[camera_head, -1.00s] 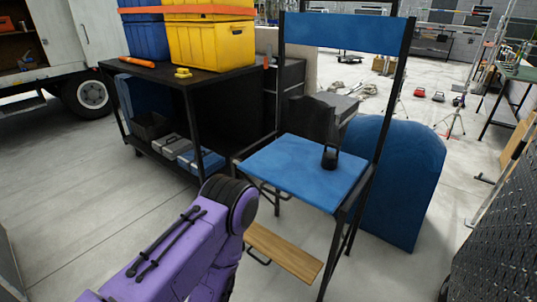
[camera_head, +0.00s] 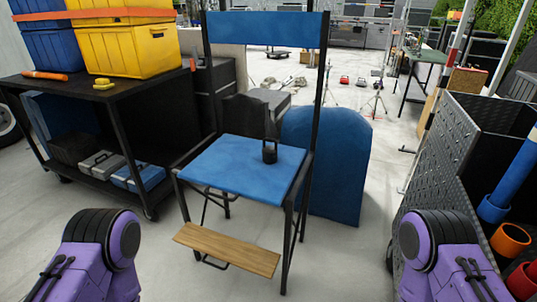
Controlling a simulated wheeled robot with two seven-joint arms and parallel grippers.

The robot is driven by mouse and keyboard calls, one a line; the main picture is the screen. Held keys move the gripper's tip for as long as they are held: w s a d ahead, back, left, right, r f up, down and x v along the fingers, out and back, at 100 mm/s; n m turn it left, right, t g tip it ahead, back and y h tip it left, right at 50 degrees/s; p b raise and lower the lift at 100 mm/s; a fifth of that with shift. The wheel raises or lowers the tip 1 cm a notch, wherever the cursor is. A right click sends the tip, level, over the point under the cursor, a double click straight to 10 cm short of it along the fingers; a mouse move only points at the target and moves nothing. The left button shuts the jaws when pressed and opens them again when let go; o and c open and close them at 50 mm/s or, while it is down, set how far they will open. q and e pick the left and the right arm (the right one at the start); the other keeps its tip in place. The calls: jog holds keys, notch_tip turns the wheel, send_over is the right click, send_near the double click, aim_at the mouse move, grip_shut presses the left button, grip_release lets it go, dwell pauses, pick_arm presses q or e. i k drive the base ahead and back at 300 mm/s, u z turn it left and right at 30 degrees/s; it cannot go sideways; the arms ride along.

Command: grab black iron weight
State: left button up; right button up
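The black iron weight (camera_head: 270,154), a small kettlebell shape with a handle on top, stands upright on the blue seat (camera_head: 225,168) of a tall folding chair, toward the seat's back right. Purple links of my two arms show at the bottom left and bottom right of the head view. Both are well apart from the weight and the chair. Neither gripper's fingers are in view.
A black cart (camera_head: 117,97) with yellow and blue bins stands at left. The chair has a wooden footrest (camera_head: 228,250) in front. A blue panel (camera_head: 335,165) stands behind it. A perforated metal panel (camera_head: 437,165) and colored tubes are at right. Floor beside the chair is clear.

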aim_at(270, 152)
jog(key=u, duration=1.6)
jog(key=i, duration=0.95)
jog(key=z, duration=1.8)
